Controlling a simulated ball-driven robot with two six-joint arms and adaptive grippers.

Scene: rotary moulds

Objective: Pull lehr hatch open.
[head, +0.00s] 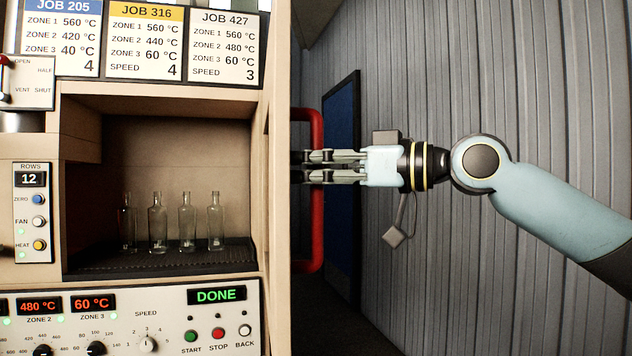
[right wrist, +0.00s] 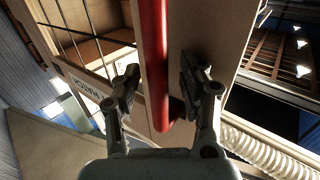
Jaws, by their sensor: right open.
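The hatch's red bar handle (head: 317,236) stands upright on the right side of the tan lehr housing (head: 278,215) in the head view. My right gripper (head: 306,167) reaches in from the right, level with the middle of the handle. In the right wrist view the red handle (right wrist: 153,50) runs between the two spread fingers of my right gripper (right wrist: 160,80), with a gap on each side. A partly hidden label beside it reads "HATCH" (right wrist: 82,88). I cannot tell whether the hatch is ajar. My left gripper is out of view.
Several clear bottles (head: 185,225) stand on a dark belt (head: 160,261) inside the lehr. A control panel (head: 160,325) below shows "DONE". Job cards (head: 145,45) hang above. A grey ribbed wall (head: 430,80) and a blue panel (head: 345,120) lie behind my right arm.

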